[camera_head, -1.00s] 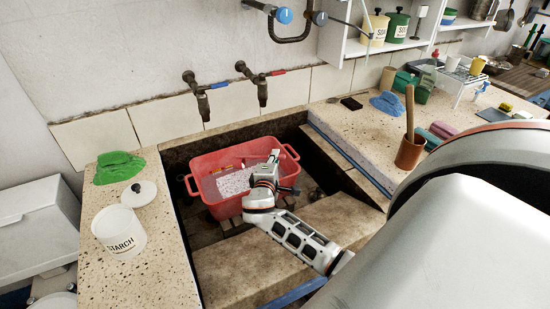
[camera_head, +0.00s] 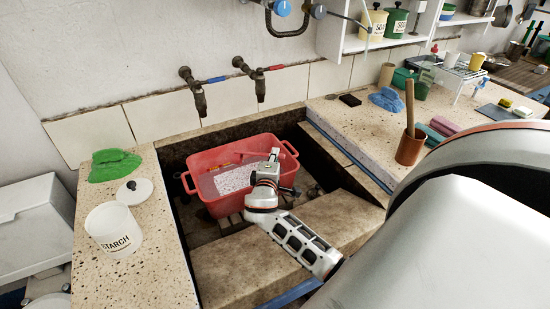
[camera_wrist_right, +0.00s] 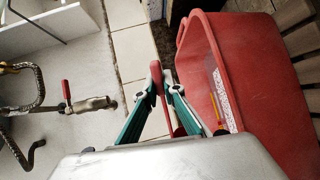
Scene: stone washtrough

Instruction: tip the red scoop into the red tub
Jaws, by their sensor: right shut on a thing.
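The red tub (camera_head: 215,207) sits in the stone trough, with a pale speckled patch inside it. My right gripper (camera_head: 274,158) is over the tub's right part in the head view. In the right wrist view, its green-sided fingers (camera_wrist_right: 164,90) are shut on the thin red handle of the red scoop (camera_wrist_right: 156,72). The tub (camera_wrist_right: 200,52) lies just right of the fingers there. The scoop's bowl is mostly hidden, so its tilt and contents cannot be told. My left gripper is not in view.
Two taps (camera_head: 261,90) stick out from the wall behind the trough. A white starch pot (camera_head: 113,240) and a green cloth (camera_head: 114,165) are on the left ledge. A brown pot (camera_head: 410,148) holding a wooden stick stands on the right counter.

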